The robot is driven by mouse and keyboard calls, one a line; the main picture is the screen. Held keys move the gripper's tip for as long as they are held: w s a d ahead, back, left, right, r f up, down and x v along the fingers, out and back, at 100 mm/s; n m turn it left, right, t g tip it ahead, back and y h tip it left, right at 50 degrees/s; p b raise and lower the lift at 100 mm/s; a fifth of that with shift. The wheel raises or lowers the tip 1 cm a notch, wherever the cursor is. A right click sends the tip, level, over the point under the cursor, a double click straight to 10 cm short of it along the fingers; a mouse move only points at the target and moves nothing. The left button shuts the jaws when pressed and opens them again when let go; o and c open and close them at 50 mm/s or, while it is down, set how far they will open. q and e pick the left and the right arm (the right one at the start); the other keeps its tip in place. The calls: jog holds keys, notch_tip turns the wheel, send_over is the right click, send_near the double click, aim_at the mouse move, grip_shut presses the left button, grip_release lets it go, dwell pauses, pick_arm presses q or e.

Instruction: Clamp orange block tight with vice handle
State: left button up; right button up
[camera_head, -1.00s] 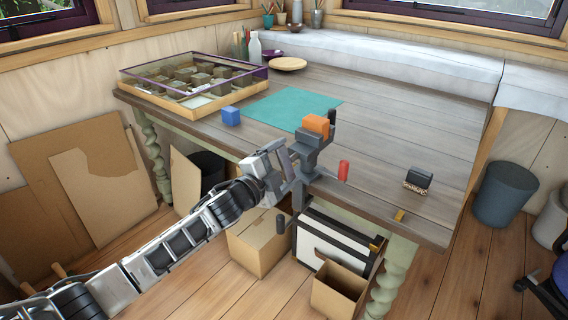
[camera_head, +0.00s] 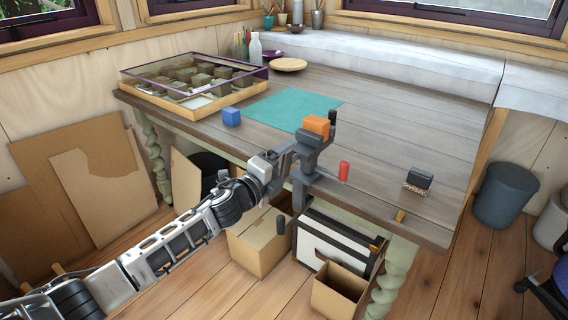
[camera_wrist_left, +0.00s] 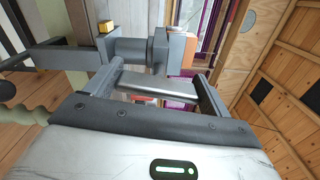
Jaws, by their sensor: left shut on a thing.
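The grey vice (camera_head: 311,150) is fixed at the table's front edge. The orange block (camera_head: 317,124) sits at the top of the vice, beside an upright black part; I cannot tell how tightly the jaws press it. My left gripper (camera_head: 288,155) is at the vice's left side, shut on the vice handle, which is mostly hidden by the fingers in the head view. In the left wrist view, the handle shows as a grey bar (camera_wrist_left: 150,85) between the two fingers, with part of the orange block (camera_wrist_left: 188,54) beyond the vice body (camera_wrist_left: 158,50). My right gripper is out of view.
A blue block (camera_head: 231,117) lies left of the vice and a red cylinder (camera_head: 343,171) right of it. A dark block-shaped brush (camera_head: 418,180) is farther right. A teal mat (camera_head: 290,108) and glass-topped case (camera_head: 195,80) lie behind. Cardboard boxes (camera_head: 258,246) stand below the vice.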

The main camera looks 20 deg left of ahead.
pick_arm(q)
jog(key=shift+f, duration=0.1)
jog(key=o, duration=0.9)
jog(key=b+v, duration=0.1)
jog(key=v, duration=1.5)
jog(key=s+d+f+n+g+y, duration=0.1)
jog(key=s+d+f+n+g, duration=0.2)
jog(key=s+d+f+n, duration=0.2)
jog(key=s+d+f+n+g+y+p, duration=0.1)
jog(key=s+d+f+n+g, duration=0.2)
jog(key=s+f+n, duration=0.7)
jog(key=s+d+n, duration=0.2)
jog(key=s+n, duration=0.1)
jog(key=n, duration=0.3)
jog(key=shift+d+f+n+y+p, duration=0.25)
jog(key=shift+d+n+y+p, duration=0.05)
jog(key=shift+d+n+y, duration=0.1)
